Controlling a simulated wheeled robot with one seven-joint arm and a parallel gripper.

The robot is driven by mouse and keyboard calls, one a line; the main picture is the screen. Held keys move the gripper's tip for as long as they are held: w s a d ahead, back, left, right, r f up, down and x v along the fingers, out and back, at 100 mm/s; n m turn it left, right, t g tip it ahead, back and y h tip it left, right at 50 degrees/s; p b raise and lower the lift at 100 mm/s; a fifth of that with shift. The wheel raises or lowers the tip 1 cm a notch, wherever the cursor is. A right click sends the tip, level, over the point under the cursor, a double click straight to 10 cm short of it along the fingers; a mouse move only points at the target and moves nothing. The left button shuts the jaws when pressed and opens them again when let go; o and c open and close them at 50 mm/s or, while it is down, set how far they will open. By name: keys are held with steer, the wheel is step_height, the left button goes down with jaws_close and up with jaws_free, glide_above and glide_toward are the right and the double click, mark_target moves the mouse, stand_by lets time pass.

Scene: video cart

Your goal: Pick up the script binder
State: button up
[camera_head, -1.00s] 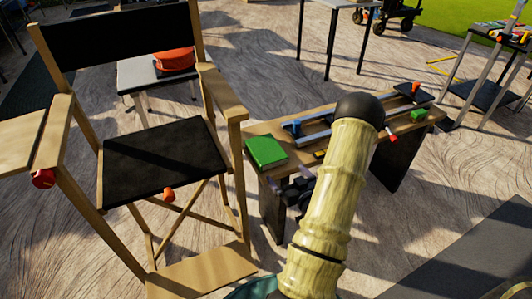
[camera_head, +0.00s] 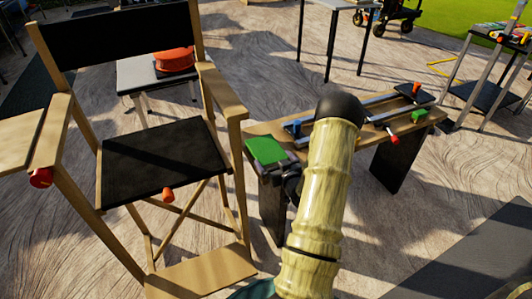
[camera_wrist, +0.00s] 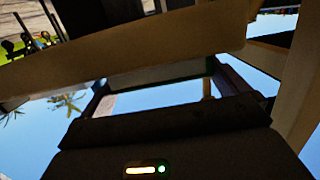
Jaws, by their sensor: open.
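The script binder, seemingly the flat green item (camera_head: 266,148), lies on the left end of the low wooden bench (camera_head: 350,143). My gripper (camera_head: 274,166) is at the binder's near edge, with its dark fingers apart. In the wrist view, my gripper (camera_wrist: 168,90) is open. A pale panel with a green edge, apparently the binder (camera_wrist: 160,74), shows between or just beyond the fingertips. I cannot tell whether the fingers touch it. My arm hides part of the bench.
A director's chair (camera_head: 165,155) with black seat stands close on the left. The bench also holds a blue item (camera_head: 293,128), a green block (camera_head: 419,115) and a red-tipped tool (camera_head: 393,137). A wooden board (camera_wrist: 120,58) crosses the wrist view.

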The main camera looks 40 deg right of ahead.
mark_target(271, 155)
steer(key=x, duration=0.4)
steer(key=shift+w+d+b, duration=0.15)
steer(key=shift+w+b, duration=0.25)
steer(key=shift+c, duration=0.4)
steer(key=c, duration=0.8)
step_height(271, 155, up, 10)
steer(key=shift+p, duration=1.2)
